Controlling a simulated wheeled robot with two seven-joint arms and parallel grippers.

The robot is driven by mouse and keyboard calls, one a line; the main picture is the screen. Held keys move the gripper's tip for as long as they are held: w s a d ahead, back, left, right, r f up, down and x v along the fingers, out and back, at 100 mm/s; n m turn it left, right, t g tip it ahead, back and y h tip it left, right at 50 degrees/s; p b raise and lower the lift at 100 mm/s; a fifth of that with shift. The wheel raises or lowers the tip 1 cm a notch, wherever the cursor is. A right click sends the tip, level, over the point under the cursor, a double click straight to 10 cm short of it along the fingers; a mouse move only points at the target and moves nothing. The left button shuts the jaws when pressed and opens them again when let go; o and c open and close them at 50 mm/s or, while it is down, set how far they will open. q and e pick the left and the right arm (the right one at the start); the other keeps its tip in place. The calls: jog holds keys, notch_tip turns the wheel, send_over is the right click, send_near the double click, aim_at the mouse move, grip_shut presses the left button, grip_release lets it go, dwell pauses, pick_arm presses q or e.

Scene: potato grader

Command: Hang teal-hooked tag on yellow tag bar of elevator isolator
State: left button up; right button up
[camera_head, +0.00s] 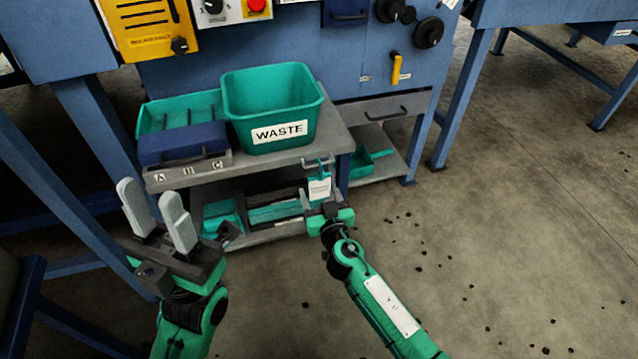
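A pale tag (319,188) with a teal hook at its top shows in the head view, in front of the bench's right front corner. Its hook overlaps a grey rail (318,162) there; I cannot tell if it hangs on it. My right gripper (319,203) is at the tag's lower edge; whether its fingers are closed on it is unclear. My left gripper (155,212) is open and empty, fingers pointing up, left of the bench. A yellow panel (150,28) with a black knob is at the top left, cut by the frame. I cannot make out a yellow tag bar on it.
A teal WASTE bin (270,105), a teal tray (165,118) and a blue-lidded box (183,145) marked A, B, C stand on the grey bench (338,140). A lower shelf holds teal items. A yellow handle (397,70) is on the blue machine. Open floor lies right, with dark crumbs.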

jog(key=c, duration=0.6)
jog(key=shift+c, duration=0.2)
jog(key=shift+r, duration=0.2)
jog(key=shift+r+p, duration=0.15)
jog(key=shift+p, duration=0.15)
jog(key=shift+r+p, duration=0.55)
jog(key=shift+r, duration=0.2)
jog(key=shift+v, duration=1.75)
send_near(320, 190)
jog(key=w, duration=0.1)
jog(key=shift+a+r+b, duration=0.1)
jog(key=shift+a+b, duration=0.1)
jog(key=shift+b, duration=0.1)
